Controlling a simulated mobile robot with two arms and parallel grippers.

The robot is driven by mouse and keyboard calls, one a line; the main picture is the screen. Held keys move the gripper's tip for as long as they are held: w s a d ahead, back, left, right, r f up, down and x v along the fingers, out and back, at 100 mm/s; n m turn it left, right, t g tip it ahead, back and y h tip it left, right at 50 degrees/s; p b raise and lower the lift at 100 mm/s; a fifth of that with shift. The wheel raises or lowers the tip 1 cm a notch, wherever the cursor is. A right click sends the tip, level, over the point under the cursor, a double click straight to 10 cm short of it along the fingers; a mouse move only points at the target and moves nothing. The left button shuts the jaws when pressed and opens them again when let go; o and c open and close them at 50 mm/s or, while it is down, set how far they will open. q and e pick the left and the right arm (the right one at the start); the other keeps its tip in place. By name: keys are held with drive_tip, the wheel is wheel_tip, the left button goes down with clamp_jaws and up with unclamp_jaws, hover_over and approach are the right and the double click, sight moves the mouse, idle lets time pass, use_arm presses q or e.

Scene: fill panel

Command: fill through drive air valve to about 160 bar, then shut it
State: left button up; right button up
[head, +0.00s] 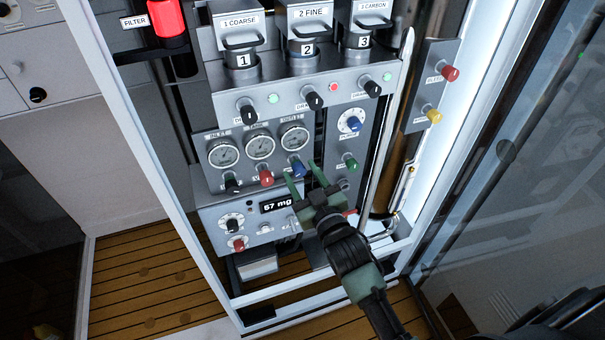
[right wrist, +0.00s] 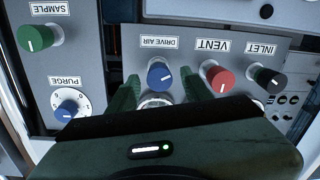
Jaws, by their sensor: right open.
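The drive air valve is a blue knob (head: 297,170) below the right-hand gauge (head: 294,137) on the grey panel. In the right wrist view, the blue knob (right wrist: 159,75) sits under an upside-down DRIVE AIR label (right wrist: 160,42). My right gripper (head: 301,174) is open, with its green fingers on either side of this knob. The fingers also flank it in the right wrist view (right wrist: 160,80); I cannot tell whether they touch it. The gauge needle is too small to read. My left gripper is not in view.
The red vent knob (right wrist: 218,78) is close beside one finger, with the black inlet knob (right wrist: 269,80) beyond. The purge dial (right wrist: 70,105) and green sample knob (right wrist: 37,38) are on the other side. A display (head: 277,204) reading 67 mg is below. White frame posts (head: 135,130) border the panel.

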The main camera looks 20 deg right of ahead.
clamp_jaws()
drive_tip(key=shift+r+n+p, duration=0.2)
drive_tip(key=shift+n+p, duration=0.45)
drive_tip(key=shift+n, duration=0.95)
drive_tip(key=shift+f+n+p, duration=0.2)
drive_tip(key=shift+n+p, duration=0.1)
drive_tip(key=shift+n, duration=0.4)
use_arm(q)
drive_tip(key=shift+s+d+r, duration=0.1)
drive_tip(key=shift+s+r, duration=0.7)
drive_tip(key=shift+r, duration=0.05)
use_arm(e)
unclamp_jaws()
